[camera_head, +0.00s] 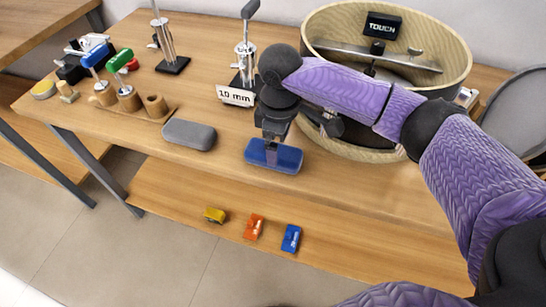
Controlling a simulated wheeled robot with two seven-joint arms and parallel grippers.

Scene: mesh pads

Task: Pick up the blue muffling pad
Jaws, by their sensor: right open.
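The blue muffling pad (287,160) lies on the wooden table near its front edge. It is a flat rounded block. My right gripper (271,148) is directly above the pad, fingers pointing down, with the tips at or very near its top surface. The fingers overlap the pad in view, so I cannot tell whether they touch it. The right gripper is open. My left gripper is not in view.
A grey pad (189,135) lies to the left. A "10 mm" sign (235,96) stands behind, beside metal stands. A large wooden drum shell (440,40) stands right. Tools in wooden holders (157,106) are at left. Small yellow, orange and blue items (290,238) lie on the lower shelf.

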